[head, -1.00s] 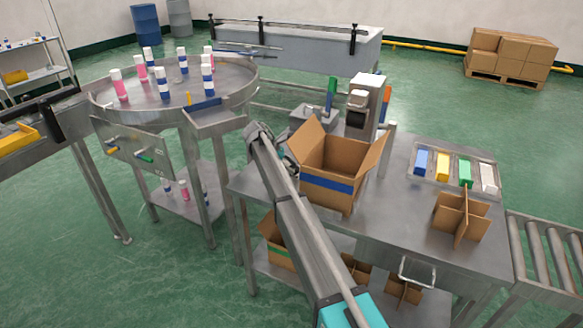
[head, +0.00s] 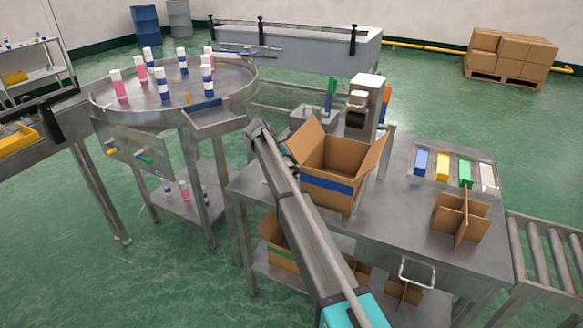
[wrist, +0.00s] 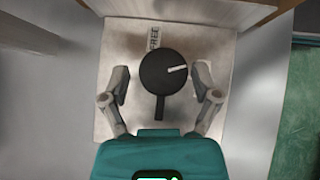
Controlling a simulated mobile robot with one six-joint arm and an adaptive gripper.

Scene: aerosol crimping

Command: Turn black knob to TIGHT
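The black knob (wrist: 165,71) is round, with a short bar pointing down toward my gripper and a white mark pointing right. It sits on a pale square plate (wrist: 205,38). A FREE label (wrist: 153,38) is on the plate above the knob; no TIGHT label can be read. My gripper (wrist: 161,76) is open, with one finger on each side of the knob. Gaps show between both fingers and the knob. In the head view I cannot make out the knob; my arm and the open cardboard box (head: 330,193) cover that area.
The box stands on a steel table (head: 395,215) close beside my arm. A cardboard divider (head: 461,217) and a tray of coloured blocks (head: 455,182) are on the right. A round turntable (head: 130,97) with bottles is at the left. In the wrist view, a brownish edge (wrist: 185,8) runs along the top.

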